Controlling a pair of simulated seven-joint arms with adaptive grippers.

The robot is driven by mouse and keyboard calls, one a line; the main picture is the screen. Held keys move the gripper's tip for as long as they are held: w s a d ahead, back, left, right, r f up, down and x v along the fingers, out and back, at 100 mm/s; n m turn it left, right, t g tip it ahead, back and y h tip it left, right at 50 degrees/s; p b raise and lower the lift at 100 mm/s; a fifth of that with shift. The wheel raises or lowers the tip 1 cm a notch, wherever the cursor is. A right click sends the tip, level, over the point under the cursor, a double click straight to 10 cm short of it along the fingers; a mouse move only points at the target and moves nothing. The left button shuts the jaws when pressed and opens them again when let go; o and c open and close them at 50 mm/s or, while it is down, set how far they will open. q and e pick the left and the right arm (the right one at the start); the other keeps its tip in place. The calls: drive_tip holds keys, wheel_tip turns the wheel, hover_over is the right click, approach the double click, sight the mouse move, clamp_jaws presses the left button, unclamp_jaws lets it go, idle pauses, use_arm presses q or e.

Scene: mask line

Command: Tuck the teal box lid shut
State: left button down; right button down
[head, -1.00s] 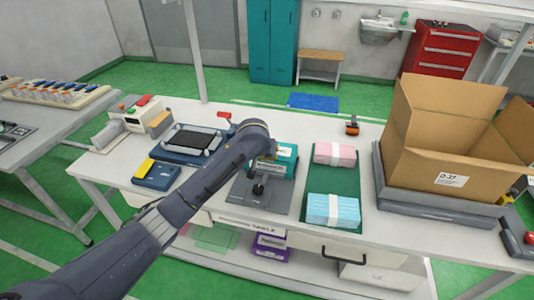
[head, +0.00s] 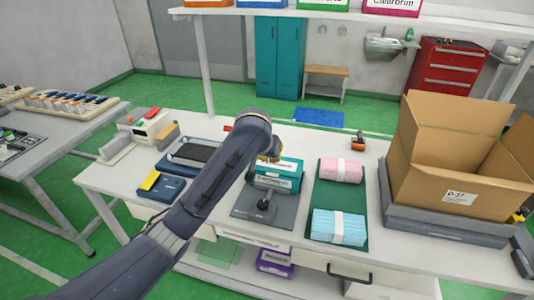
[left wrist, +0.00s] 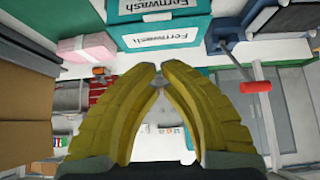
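The teal box (head: 292,181) sits on a dark grey stand (head: 245,205) on the white table in the head view. Its white labels read "Fernwash" in the left wrist view (left wrist: 190,35), where two labelled teal faces show. I cannot tell how far its lid is tucked. My left gripper (head: 270,151) is just above and behind the box, partly hidden by my own arm. In the left wrist view its yellow fingers (left wrist: 159,68) have their tips nearly together, with nothing between them. My right gripper is not in view.
A green mat (head: 325,192) with a pink pack (head: 340,170) and a blue pack (head: 338,227) lies right of the stand. A large open cardboard box (head: 425,178) stands further right. Left are a blue box with a yellow top piece (head: 160,186) and a dark tray (head: 190,155).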

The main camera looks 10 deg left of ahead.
use_arm(q)
drive_tip(key=shift+v, duration=1.25)
wheel_tip(320, 180, up, 6)
hover_over(273, 173)
drive_tip(key=s, duration=0.3)
drive_tip(key=w+f+g, duration=0.1)
drive_tip(key=f, duration=0.4)
drive_tip(key=w+f+g, duration=0.1)
drive_tip(key=f+g, duration=0.1)
drive_tip(key=f, duration=0.4)
drive_tip(key=w+f+g, duration=0.1)
drive_tip(key=f, duration=0.4)
drive_tip(key=shift+f+g+y, duration=0.2)
drive_tip(key=shift+g+y, duration=0.1)
drive_tip(key=shift+y, duration=0.1)
drive_tip(key=shift+f, duration=1.1)
drive_tip(key=shift+f, duration=0.75)
drive_tip(key=shift+a, duration=0.1)
